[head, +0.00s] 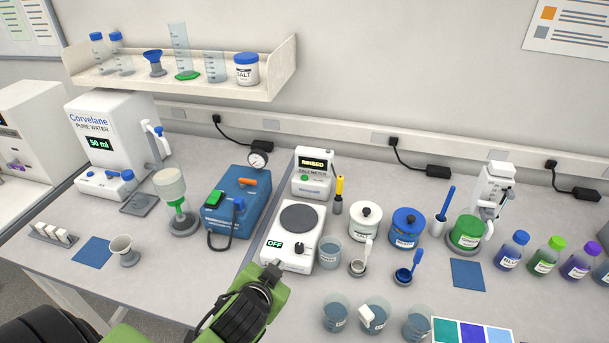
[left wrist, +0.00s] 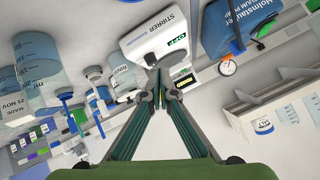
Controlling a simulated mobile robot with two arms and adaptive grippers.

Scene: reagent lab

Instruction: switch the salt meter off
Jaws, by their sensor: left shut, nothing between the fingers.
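The salt meter (head: 313,187) is a small white box at the back of the bench, behind the stirrer. Its dark display shows RINSED in lit yellow letters. A green button (head: 304,177) is on its front, below the display. The salt probe (head: 339,190) with a yellow handle stands in a grey holder to its right. My left gripper (head: 271,271) is shut and empty, near the front left corner of the stirrer and apart from the meter. In the left wrist view the closed fingers (left wrist: 161,95) partly hide what lies behind the stirrer. My right gripper is not in view.
The white stirrer (head: 273,258), reading OFF, stands between my left gripper and the meter. A blue pump (head: 235,200) with a gauge is left of it. A beaker (head: 329,253) and jars (head: 407,226) stand to the right. A shelf (head: 200,85) overhangs behind.

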